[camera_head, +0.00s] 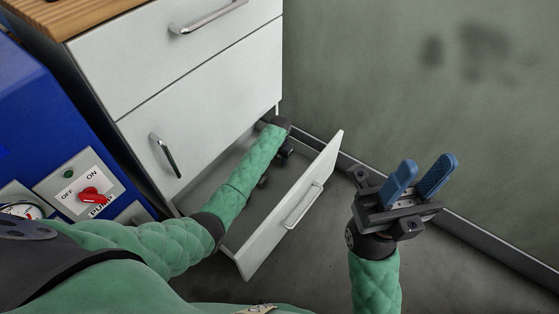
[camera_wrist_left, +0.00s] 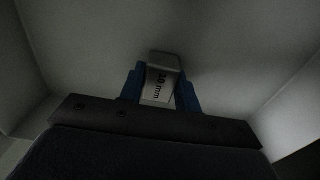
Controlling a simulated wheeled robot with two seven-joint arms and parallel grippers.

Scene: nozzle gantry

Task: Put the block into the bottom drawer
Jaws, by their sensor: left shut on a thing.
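The bottom drawer (camera_head: 262,236) is pulled open, and its front panel with a bar handle (camera_head: 302,206) faces right. My left arm reaches down into it. In the head view the left gripper's fingers and the block are hidden behind the arm. In the left wrist view my left gripper (camera_wrist_left: 160,88) is shut on a pale block (camera_wrist_left: 160,62) marked "10 mm", inside the drawer's pale walls. I cannot tell whether the block touches the drawer floor. My right gripper (camera_head: 424,172) is open and empty, to the right of the drawer front.
The white cabinet (camera_head: 200,85) with a wooden top (camera_head: 75,14) has a closed upper drawer and a closed door above the open drawer. A blue unit (camera_head: 45,110) with a red pump knob (camera_head: 90,196) stands at left. A green wall (camera_head: 400,70) runs behind; floor is clear at lower right.

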